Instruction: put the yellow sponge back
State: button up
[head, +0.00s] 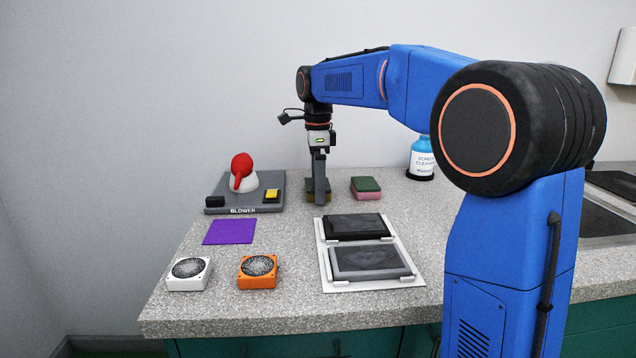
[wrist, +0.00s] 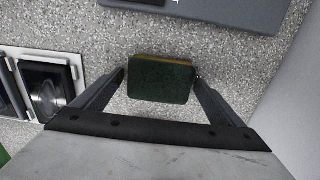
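The yellow sponge (head: 311,196), yellow with a dark green top, is at the back of the counter and partly hidden behind a finger of my gripper (head: 319,190) in the head view. In the wrist view the sponge (wrist: 160,80) shows its green top and a thin yellow edge, between the two fingers of my gripper (wrist: 160,74). The fingers straddle it, with a narrow gap at the left finger; the right tip is very close to it. The gripper looks open around the sponge, pointing down.
A green-topped pink sponge (head: 366,194) sits just right. A grey blower board (head: 222,208) is left, a purple cloth (head: 229,231) in front of it. A white tray (head: 325,268) with dark panels, white fan (head: 189,285) and orange fan (head: 257,283) lie nearer. A cleaner bottle (head: 420,172) stands behind.

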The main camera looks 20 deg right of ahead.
jog(key=shift+r, duration=0.1)
notch_tip(320, 180, up, 12)
dwell(0.6)
